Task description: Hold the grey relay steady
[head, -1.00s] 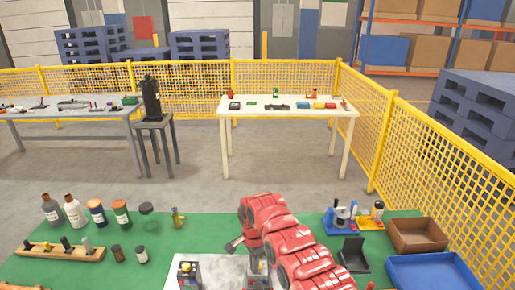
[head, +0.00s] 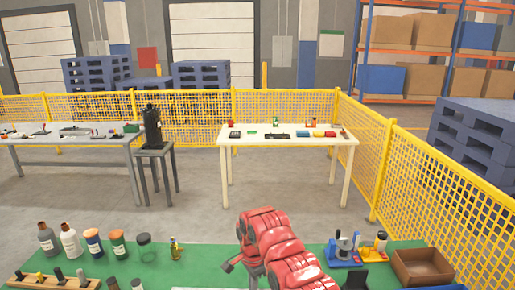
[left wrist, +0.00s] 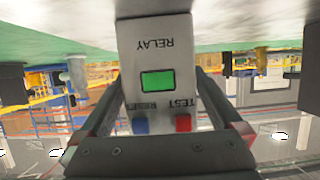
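The grey relay (left wrist: 159,65) fills the middle of the left wrist view and appears upside down. It has a green screen, a blue RESET button, a red TEST button and RELAY lettering. My left gripper (left wrist: 160,95) has one finger against each side of it and looks closed on it. The finger contact is partly hidden behind the relay's front. In the head view the relay cannot be made out. My right gripper is not in view.
On the green bench top (head: 205,262) stand several bottles (head: 68,240) and a wooden rack (head: 55,282) at left. A blue-based device (head: 345,250) and a brown bin (head: 422,266) stand at right. A yellow fence (head: 420,165) lies beyond.

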